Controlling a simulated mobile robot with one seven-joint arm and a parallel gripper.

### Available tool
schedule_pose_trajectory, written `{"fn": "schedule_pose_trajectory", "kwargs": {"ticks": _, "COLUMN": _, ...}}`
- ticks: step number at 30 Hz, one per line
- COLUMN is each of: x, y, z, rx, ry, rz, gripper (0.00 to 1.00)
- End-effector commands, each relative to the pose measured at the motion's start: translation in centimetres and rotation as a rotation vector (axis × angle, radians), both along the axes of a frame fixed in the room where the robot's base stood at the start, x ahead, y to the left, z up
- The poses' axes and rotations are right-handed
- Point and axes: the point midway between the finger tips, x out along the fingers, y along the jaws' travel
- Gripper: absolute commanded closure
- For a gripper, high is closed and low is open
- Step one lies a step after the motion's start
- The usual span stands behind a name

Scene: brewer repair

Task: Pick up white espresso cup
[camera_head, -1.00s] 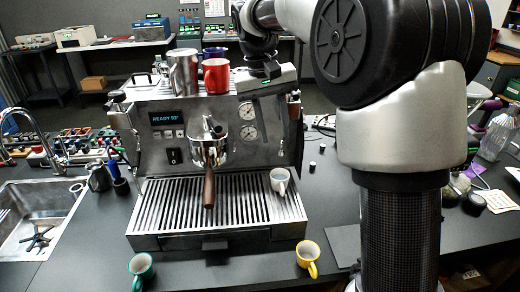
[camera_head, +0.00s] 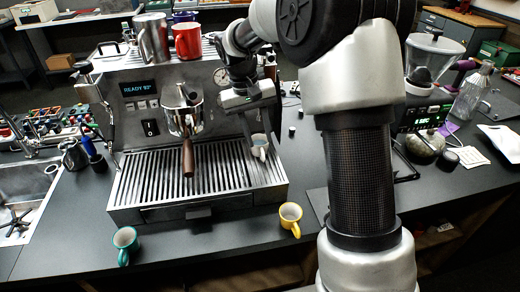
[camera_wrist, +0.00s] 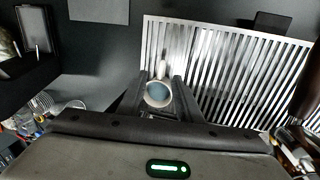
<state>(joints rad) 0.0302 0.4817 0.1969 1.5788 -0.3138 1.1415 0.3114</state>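The white espresso cup (camera_head: 259,142) stands on the right part of the drip tray (camera_head: 143,183), partly hidden by my gripper.
The portafilter (camera_head: 187,150) juts out left of my gripper. A steel pitcher (camera_head: 152,38) and a red mug (camera_head: 187,40) stand on the machine. A teal cup (camera_head: 125,240) and a yellow cup (camera_head: 290,216) stand in front of the tray. A grinder (camera_head: 428,75) stands at right.

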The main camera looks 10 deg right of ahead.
Motion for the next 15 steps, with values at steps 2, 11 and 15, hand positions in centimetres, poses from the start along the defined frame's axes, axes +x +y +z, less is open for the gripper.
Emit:
{"fn": "schedule_pose_trajectory", "kwargs": {"ticks": 2, "x": -0.3, "y": -0.1, "z": -1.2, "rx": 0.0, "ry": 0.005, "rz": -0.001, "gripper": 0.68}}
{"fn": "schedule_pose_trajectory", "kwargs": {"ticks": 11, "x": -0.4, "y": -0.6, "z": -4.6, "rx": 0.001, "ry": 0.002, "rz": 0.0, "gripper": 0.68}}
{"fn": "schedule_pose_trajectory", "kwargs": {"ticks": 15, "x": -0.4, "y": -0.6, "z": -4.7, "rx": 0.001, "ry": 0.001, "rz": 0.0, "gripper": 0.68}}
